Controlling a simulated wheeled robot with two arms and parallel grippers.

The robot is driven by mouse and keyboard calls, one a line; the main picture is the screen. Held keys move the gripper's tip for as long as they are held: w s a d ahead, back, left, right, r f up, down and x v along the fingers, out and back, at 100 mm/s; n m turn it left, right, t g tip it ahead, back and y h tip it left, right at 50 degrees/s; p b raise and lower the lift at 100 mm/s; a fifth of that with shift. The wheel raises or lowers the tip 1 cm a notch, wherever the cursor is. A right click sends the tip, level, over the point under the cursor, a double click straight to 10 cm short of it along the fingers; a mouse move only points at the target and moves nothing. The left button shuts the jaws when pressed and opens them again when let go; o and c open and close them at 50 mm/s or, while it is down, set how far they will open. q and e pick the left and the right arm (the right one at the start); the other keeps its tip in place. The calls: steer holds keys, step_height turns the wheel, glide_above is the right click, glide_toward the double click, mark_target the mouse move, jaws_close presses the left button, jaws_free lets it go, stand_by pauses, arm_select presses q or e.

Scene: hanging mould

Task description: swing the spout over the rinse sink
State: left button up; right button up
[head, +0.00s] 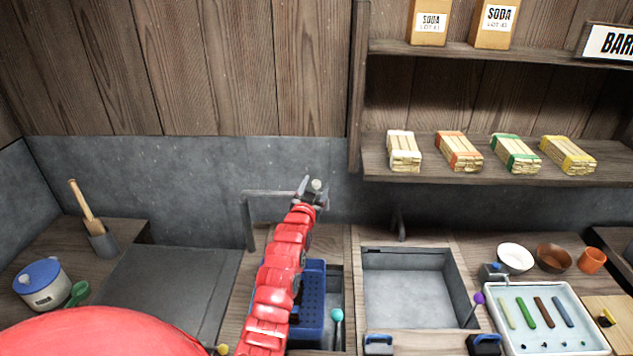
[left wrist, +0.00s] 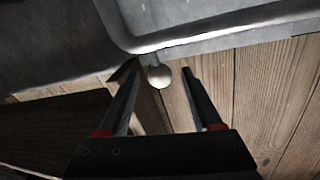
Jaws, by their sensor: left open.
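The spout (head: 270,193) is a grey bent pipe by the back wall. Its level arm reaches left and one end drops toward the counter, left of the blue basket. A pale round knob (head: 316,185) shows at its right end. My left gripper (head: 313,195) is at this knob. In the left wrist view, its open fingers (left wrist: 161,74) stand on either side of the pale knob (left wrist: 159,77); I cannot tell whether they touch it. The grey basin (head: 410,290), apparently the rinse sink, lies to the right and looks empty. My right gripper is not in view.
A blue basket (head: 313,300) sits in a narrow bay beside my left arm. A dark upright fitting (head: 398,225) stands behind the basin. A white tray (head: 545,338) with coloured sticks is at the right. A shelf (head: 450,180) with stick bundles overhangs the back right.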

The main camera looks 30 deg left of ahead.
arm_select(q)
steer(key=shift+x, duration=0.8)
jaws_close()
stand_by(1.0)
